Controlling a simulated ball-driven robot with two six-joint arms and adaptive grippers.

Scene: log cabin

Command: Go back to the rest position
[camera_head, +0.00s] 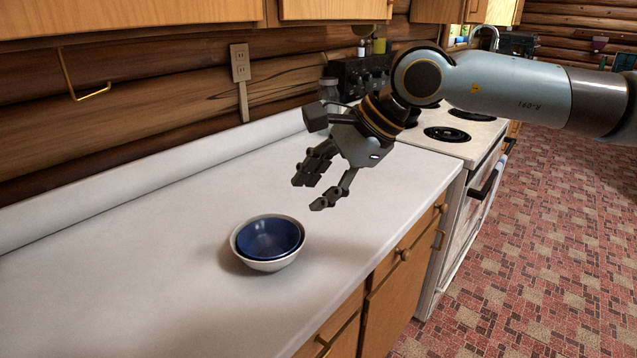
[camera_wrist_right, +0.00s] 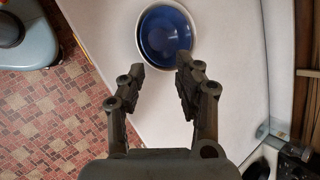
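My right gripper (camera_head: 315,191) is open and empty, above the white counter and to the upper right of the bowls in the head view. In the right wrist view its two fingers (camera_wrist_right: 160,72) are spread apart with nothing between them. A blue bowl (camera_head: 268,239) sits nested inside a white bowl (camera_head: 270,266) on the counter. Both bowls also show at the top of the right wrist view, the blue one (camera_wrist_right: 166,35) inside the white rim. The gripper is apart from the bowls. My left gripper is not in view.
The white counter (camera_head: 130,270) is mostly clear around the bowls. A stove (camera_head: 455,135) with dark burners adjoins the counter's far right end. Wooden cabinets (camera_head: 395,290) lie below, and a tiled floor (camera_head: 540,240) is open at right.

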